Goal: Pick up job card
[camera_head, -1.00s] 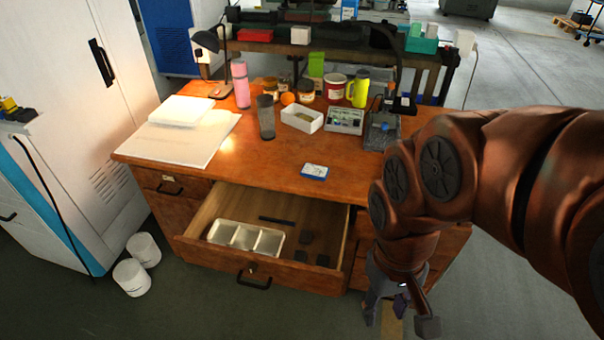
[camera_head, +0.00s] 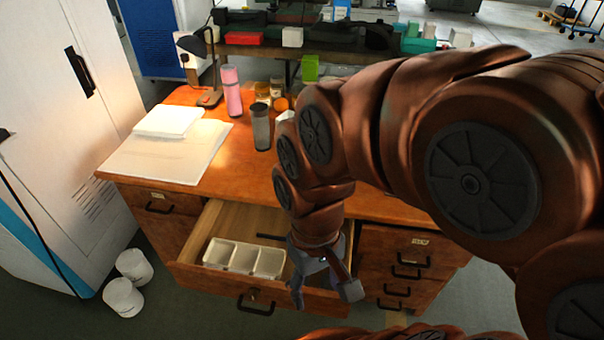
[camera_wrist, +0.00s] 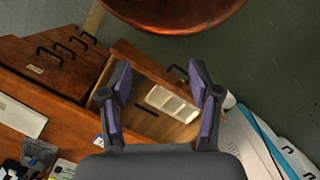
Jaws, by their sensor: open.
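I cannot clearly make out a job card. A small blue-and-white card-like item lay on the desk in the earlier head view; my arm now covers that spot. A blue-and-white bit (camera_wrist: 98,141) at the desk edge in the wrist view may be the same item, partly behind my gripper. My gripper (camera_wrist: 160,78) is open and empty, with its two fingers well apart. In the head view my gripper (camera_head: 312,272) hangs over the right part of the open drawer (camera_head: 205,280).
The drawer holds a white three-part tray (camera_head: 232,258) and a dark bar (camera_wrist: 146,108). The wooden desk (camera_head: 180,190) carries papers (camera_head: 165,150), a pink bottle (camera_head: 232,92) and a dark tumbler (camera_head: 261,127). Two white tubs (camera_head: 123,296) stand on the floor at left.

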